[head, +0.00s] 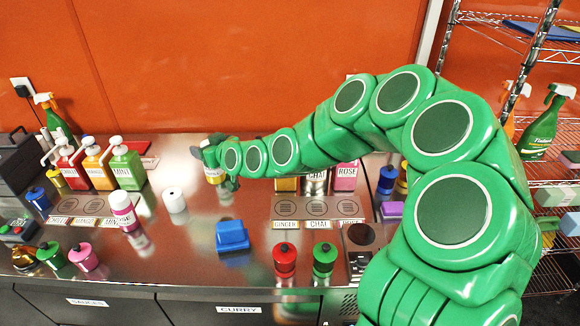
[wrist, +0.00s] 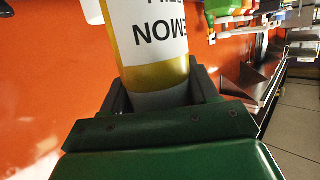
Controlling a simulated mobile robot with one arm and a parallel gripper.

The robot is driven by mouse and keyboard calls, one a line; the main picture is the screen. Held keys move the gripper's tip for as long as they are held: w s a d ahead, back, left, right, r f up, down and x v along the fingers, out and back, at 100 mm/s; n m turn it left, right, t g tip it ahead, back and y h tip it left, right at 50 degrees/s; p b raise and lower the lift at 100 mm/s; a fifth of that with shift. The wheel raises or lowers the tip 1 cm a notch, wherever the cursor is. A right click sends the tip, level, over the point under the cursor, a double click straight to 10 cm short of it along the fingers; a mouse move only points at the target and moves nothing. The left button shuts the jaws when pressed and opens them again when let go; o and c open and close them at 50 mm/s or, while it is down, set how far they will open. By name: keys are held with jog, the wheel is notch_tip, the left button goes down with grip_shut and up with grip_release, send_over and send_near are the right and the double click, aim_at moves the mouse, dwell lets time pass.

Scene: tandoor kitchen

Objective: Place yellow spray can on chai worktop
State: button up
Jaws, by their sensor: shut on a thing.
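My gripper (head: 214,168) is shut on a yellow can (head: 215,177) above the back of the steel worktop (head: 180,240), left of the chai station. In the wrist view the yellow can (wrist: 152,40) shows a white label with lettering, upside down, that seems to read LEMON. Its lower end sits between the jaws (wrist: 160,95) of my gripper; its top is out of frame, so I cannot tell if it has a spray nozzle. The chai card (head: 318,223) lies along the worktop's middle right. I cannot tell whether the can touches the surface.
A blue block (head: 232,236), a white roll (head: 174,200) and a pink-and-white bottle (head: 123,212) stand on the worktop. Red (head: 285,260) and green (head: 324,260) jars are near the front edge. Pump bottles (head: 97,160) line the back left. A wire shelf (head: 540,195) is at right.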

jog(key=w+d+r+m+t+h, duration=0.2)
jog(key=w+d+r+m+h, duration=0.2)
jog(key=w+d, duration=0.7)
jog(key=w+d+r+m+t+h, duration=0.25)
jog(key=w+d+r+h, duration=0.2)
jog(key=w+d, duration=0.6)
jog(key=d+m+h, duration=0.1)
jog(key=d+m, duration=0.1)
jog(key=d, duration=2.2)
jog(key=s+d+f+n+g+y, duration=0.1)
jog(key=s+d+f+n+y, duration=0.35)
jog(key=s+d+f, duration=0.4)
notch_tip(320, 180, down, 10)
jog(key=shift+w+m, duration=0.2)
jog(key=shift+m, duration=0.1)
jog(key=o, duration=1.3)
